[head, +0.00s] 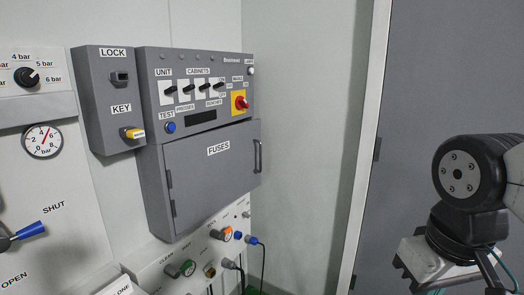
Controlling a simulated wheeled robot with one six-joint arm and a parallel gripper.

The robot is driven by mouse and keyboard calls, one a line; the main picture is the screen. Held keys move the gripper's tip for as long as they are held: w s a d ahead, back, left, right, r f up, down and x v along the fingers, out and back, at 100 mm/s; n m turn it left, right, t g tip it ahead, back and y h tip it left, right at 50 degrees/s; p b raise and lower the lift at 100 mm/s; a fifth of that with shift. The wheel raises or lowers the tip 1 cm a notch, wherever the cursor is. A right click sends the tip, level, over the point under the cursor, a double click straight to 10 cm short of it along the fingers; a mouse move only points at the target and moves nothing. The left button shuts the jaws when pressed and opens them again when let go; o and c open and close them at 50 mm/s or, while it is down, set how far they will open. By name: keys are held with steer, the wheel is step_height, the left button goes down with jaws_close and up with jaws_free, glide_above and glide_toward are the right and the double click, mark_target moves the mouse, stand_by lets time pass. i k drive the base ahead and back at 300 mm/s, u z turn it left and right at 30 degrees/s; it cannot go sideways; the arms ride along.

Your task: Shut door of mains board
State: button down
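The mains board (150,110) is a grey wall cabinet with switches, a red rotary knob on a yellow plate and a dark display on its upper panel. Its door (215,175), labelled FUSES, covers the lower part, with hinges on the left and a dark upright handle (258,156) on the right. The door's right edge reaches a little past the panel above, so it looks slightly ajar; the gap behind it is hidden. My arm shows at the lower right, well apart from the door. My gripper's fingers are not in view.
A grey LOCK and KEY box (108,98) adjoins the board on the left. Below are connectors and hanging cables (262,262). A pressure gauge (42,141) and a blue-handled lever (28,231) are at far left. A grey room door (430,80) stands at right.

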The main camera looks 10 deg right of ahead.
mark_target(205, 172)
steer(key=u, duration=0.4)
steer(key=i, duration=1.75)
steer(key=z, duration=0.45)
